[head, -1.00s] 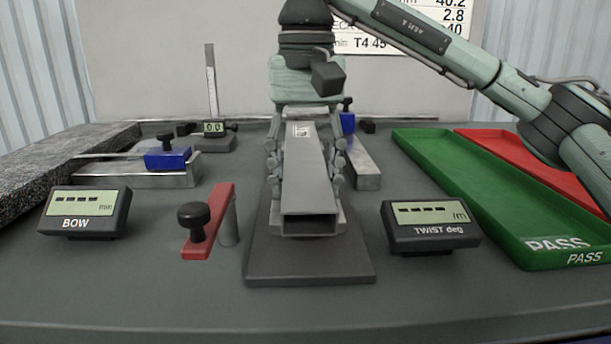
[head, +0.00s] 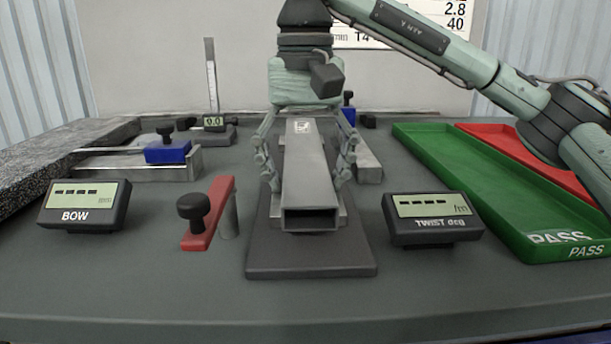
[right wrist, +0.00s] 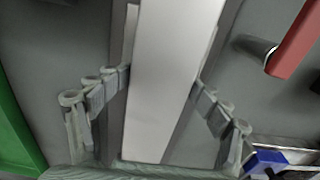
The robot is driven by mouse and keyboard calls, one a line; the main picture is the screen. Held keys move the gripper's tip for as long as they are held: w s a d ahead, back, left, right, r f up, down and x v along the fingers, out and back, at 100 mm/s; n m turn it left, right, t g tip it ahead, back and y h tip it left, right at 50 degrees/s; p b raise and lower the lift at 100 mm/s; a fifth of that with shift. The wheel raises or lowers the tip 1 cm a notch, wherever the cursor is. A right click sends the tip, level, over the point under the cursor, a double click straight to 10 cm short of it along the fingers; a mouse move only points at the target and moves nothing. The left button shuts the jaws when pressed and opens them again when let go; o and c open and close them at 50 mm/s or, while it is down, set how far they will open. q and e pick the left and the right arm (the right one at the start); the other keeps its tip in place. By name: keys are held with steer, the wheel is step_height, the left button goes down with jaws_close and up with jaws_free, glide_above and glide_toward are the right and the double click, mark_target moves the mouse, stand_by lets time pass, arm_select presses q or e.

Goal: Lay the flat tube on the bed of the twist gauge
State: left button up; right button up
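The flat tube (head: 309,175) is a grey rectangular hollow bar. It lies lengthwise on the bed of the twist gauge (head: 310,262), its open end facing me. My right gripper (head: 306,165) is above the tube with its fingers spread, one on each side. In the head view there are gaps between the fingers and the tube. The right wrist view shows the tube (right wrist: 170,80) running between the open fingers (right wrist: 160,95), clear of both. The twist display (head: 432,212) shows dashes. My left gripper is not in view.
A bow display (head: 84,205) and a red clamp bar with a black knob (head: 209,215) stand left of the gauge. A green PASS tray (head: 490,190) and a red tray (head: 530,155) lie at the right. A granite block (head: 60,165) is at the far left.

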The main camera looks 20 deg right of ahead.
step_height(320, 180, up, 12)
stand_by(0.6)
stand_by(1.2)
